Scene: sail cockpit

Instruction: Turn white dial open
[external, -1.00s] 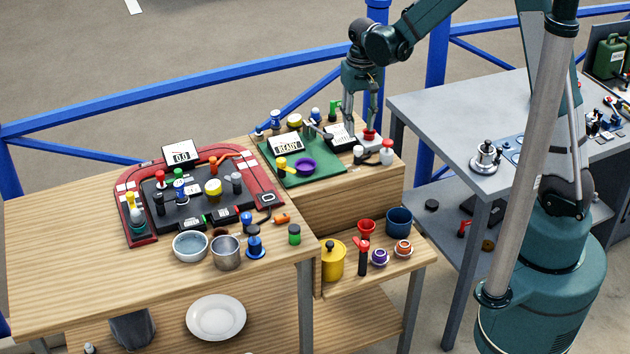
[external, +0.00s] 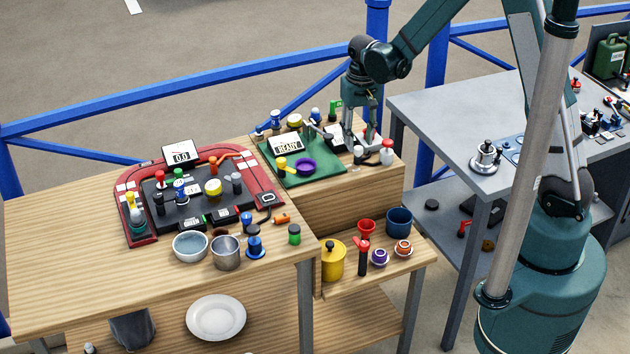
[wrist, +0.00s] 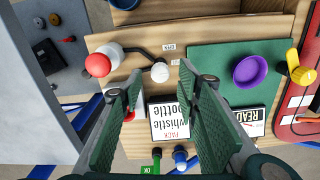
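The white dial (wrist: 160,72) is a small round white knob in the wrist view, just beyond my fingertips and between their lines. A small label (wrist: 168,47) lies behind it; its text is too small to read surely. In the external view the white dial (external: 358,153) stands on the wooden top by the gripper. My gripper (external: 362,147) is low over that top, fingers pointing down. In the wrist view my gripper (wrist: 163,88) is open, with nothing visible held between its fingers. Whether a finger touches the dial cannot be told.
A white bottle with a red cap (wrist: 98,64) stands left of the dial, a black hose between them. A "whistle bottle" card (wrist: 170,122) lies between the fingers. A green mat (wrist: 215,70) bears a purple bowl (wrist: 262,71). A red object (wrist: 128,115) is partly hidden by the left finger.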

